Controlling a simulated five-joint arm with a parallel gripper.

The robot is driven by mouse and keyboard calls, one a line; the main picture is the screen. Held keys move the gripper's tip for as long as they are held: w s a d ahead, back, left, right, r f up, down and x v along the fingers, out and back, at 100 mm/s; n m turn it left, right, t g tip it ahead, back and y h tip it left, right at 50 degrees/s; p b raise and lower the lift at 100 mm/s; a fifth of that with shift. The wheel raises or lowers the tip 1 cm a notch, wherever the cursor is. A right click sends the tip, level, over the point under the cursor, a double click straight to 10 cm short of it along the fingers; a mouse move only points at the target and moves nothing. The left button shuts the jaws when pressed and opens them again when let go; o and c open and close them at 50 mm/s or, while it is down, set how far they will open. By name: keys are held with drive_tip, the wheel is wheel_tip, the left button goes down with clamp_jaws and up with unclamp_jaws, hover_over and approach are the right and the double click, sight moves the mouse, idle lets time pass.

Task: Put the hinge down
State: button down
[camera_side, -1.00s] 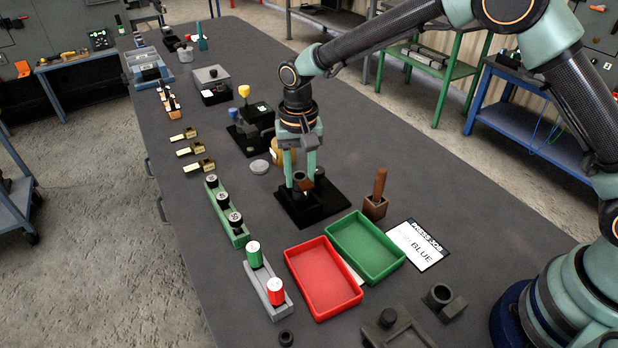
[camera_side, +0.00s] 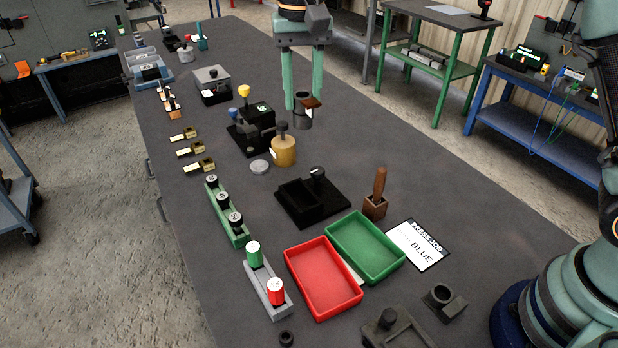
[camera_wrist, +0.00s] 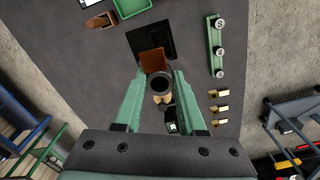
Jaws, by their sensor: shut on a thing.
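The hinge, a dark grey round barrel with a brown flat leaf (camera_side: 311,102), is between the fingers of my gripper (camera_side: 303,106), which is shut on it. In the wrist view, the brown leaf (camera_wrist: 152,59) points up-picture from the dark barrel between the fingertips (camera_wrist: 162,79). The black fixture (camera_side: 295,210), with an open recess and a knobbed pin, is on the table well in front of the gripper. The fixture (camera_wrist: 165,38) also shows beyond the leaf in the wrist view.
A yellow cylinder (camera_side: 284,152) with a dark knob and a black block device (camera_side: 250,133) stand near below the gripper. A red tray (camera_side: 322,280), green tray (camera_side: 365,248) and wooden holder (camera_side: 375,206) lie nearer. Brass pieces (camera_side: 192,150) line the left. Bare table lies right of the yellow cylinder.

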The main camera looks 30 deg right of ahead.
drive_tip(key=s+d, duration=0.2)
drive_tip(key=s, duration=0.6)
drive_tip(key=n, duration=0.2)
hover_over(362, 250)
drive_tip(key=f, duration=0.1)
wheel_tip(362, 250, down, 20)
drive_tip(key=shift+r, duration=0.1)
drive_tip(key=c, duration=0.5)
unclamp_jaws()
